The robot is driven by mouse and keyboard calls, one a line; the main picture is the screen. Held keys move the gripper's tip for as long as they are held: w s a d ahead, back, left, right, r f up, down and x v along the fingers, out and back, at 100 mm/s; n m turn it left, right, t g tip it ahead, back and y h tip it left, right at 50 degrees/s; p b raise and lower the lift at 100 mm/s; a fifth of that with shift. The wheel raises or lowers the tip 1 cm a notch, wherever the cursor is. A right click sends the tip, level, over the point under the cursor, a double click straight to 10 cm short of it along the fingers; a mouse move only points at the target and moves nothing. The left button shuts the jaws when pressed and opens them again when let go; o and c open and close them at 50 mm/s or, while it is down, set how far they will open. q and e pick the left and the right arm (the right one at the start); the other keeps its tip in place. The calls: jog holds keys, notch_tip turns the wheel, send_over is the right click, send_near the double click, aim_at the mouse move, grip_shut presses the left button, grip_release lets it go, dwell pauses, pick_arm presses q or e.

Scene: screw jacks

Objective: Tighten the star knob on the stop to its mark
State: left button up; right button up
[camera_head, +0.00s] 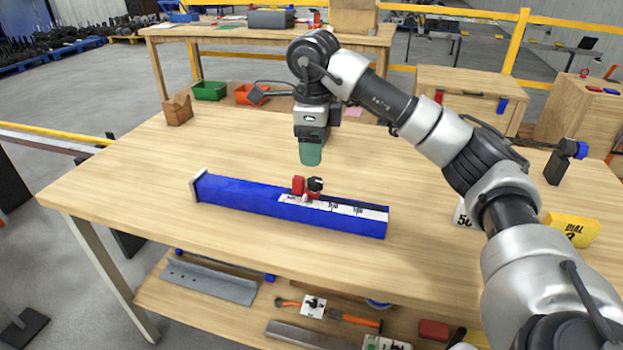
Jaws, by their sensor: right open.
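A long blue rail (245,195) with a white scale strip along its right part lies on the wooden table. A small red stop (298,186) sits on the rail near the start of the strip. A black star knob (315,184) is on the stop's right side; its mark is too small to make out. My right gripper (311,154), with green fingers pointing down, is above and behind the stop, apart from it. It is open, and nothing shows in it. My left gripper is out of the picture.
A yellow "DIAL" block (571,229) and a white number card (463,214) stand at the right, by my arm. A small wooden box (178,110) is at the far left corner. The table left of the rail is clear. A lower shelf holds tools.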

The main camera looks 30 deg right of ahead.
aim_at(313, 180)
notch_tip(313, 180, down, 6)
jog(key=shift+r+b, duration=0.1)
jog(key=shift+b, duration=0.5)
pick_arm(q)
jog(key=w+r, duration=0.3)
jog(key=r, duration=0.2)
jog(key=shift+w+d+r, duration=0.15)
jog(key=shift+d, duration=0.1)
pick_arm(e)
jog(key=shift+w+f, duration=0.1)
jog(key=shift+f, duration=0.75)
